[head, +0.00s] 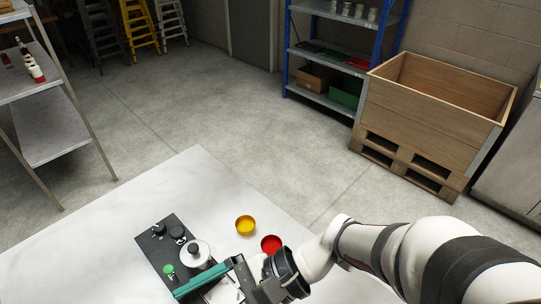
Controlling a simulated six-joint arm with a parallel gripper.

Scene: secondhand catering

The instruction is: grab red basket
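A small round red container (271,244), bowl-like in shape, stands on the pale table, just beyond my gripper and beside my arm. Whether it is a basket I cannot tell. A flat red item (357,63) also lies on the far blue shelf. My gripper (205,284) is low in the head view, with a long teal finger pointing left over the front of the dark board. It is apart from the red container. The second finger is not clear, so its opening cannot be told.
A yellow-orange bowl (245,226) stands close behind the red container. A dark board (152,244) holds a silver round lidded thing (195,252) and several knobs, one green. The table (200,180) is clear at the back. A wooden crate (425,120) stands on the floor.

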